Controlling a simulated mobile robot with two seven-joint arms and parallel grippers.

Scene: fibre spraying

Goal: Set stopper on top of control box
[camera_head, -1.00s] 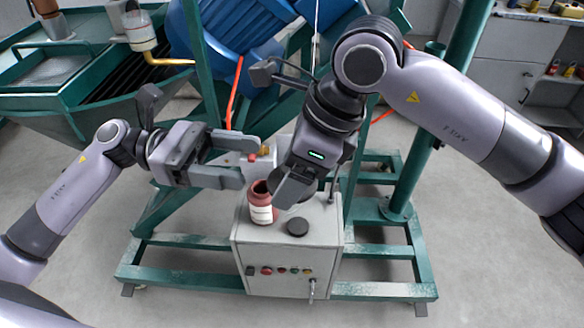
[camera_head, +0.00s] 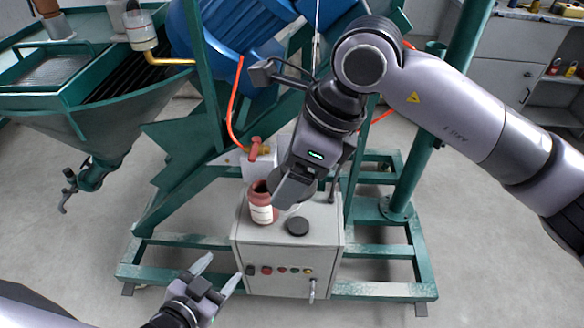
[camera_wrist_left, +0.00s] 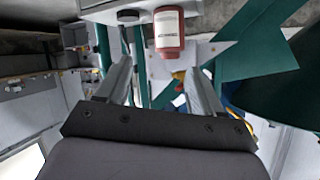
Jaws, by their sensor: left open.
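The control box (camera_head: 290,256) is a light grey cabinet with several knobs on its front. A black round stopper (camera_head: 297,226) lies on its top, near the front; it also shows in the left wrist view (camera_wrist_left: 128,16). A red bottle (camera_head: 261,203) with a white label stands left of the stopper, its mouth uncovered, and shows in the left wrist view (camera_wrist_left: 168,33). My left gripper (camera_head: 217,272) is open and empty, low and left of the box. My right gripper (camera_head: 287,192) hangs over the box right beside the bottle; its fingers overlap and their opening is unclear.
A green steel frame (camera_head: 185,285) surrounds the box. A blue machine (camera_head: 240,35) stands behind, with a red-handled valve (camera_head: 257,150) and an orange hose (camera_head: 234,105). A green hopper (camera_head: 100,115) is at the left. The floor at the front left is clear.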

